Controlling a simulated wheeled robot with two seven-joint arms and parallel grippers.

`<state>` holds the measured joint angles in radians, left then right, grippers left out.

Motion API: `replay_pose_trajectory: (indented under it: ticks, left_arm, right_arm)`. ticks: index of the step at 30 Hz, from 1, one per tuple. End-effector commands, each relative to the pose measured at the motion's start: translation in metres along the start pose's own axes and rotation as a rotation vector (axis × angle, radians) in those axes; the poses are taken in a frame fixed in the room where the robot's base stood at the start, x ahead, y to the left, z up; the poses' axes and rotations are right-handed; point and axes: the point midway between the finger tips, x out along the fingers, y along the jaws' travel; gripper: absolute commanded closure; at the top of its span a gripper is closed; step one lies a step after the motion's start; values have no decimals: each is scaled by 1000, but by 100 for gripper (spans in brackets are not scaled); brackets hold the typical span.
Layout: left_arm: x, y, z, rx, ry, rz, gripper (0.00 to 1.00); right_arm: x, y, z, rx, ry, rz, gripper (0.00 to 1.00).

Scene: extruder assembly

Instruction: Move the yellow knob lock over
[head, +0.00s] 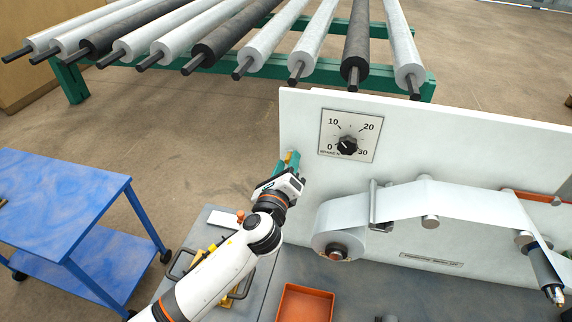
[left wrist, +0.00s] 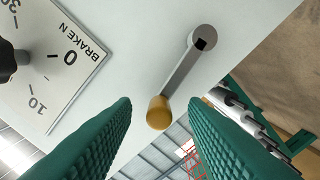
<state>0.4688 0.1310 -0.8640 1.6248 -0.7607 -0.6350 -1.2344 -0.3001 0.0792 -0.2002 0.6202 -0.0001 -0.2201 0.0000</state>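The yellow knob (left wrist: 159,113) sits at the end of a grey lever arm (left wrist: 182,72) on the white panel, in the left wrist view. The lever's round pivot (left wrist: 203,38) is at the other end. My left gripper (head: 290,163) is at the panel's left edge in the head view, where it mostly hides the lever. Its green fingers are apart, one on each side of the knob in the left wrist view, with visible gaps. Whether the knob lies fully between the fingertips or just beyond them is hard to tell. My right gripper is not in view.
The white panel (head: 470,150) carries a brake dial (head: 348,135) right of the gripper and a roll of white film (head: 330,225) below. An orange bin (head: 305,302) sits in front. A blue cart (head: 60,200) stands left; a rack of rollers (head: 270,40) stands behind.

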Motion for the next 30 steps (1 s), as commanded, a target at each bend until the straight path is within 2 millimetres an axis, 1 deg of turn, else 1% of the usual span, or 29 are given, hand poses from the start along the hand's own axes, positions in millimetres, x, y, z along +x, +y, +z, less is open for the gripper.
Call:
replay_pose_trajectory:
  ticks: [5,18,22,30]
  left_arm:
    - [-11,0,-1,0,-1,-1,60]
    - [-54,0,-1,0,0,-2,60]
    - [-60,0,0,0,0,-1,60]
    - [-60,0,0,0,1,-1,60]
  right_arm:
    - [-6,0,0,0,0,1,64]
    - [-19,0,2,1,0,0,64]
    - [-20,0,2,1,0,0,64]
    - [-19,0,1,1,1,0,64]
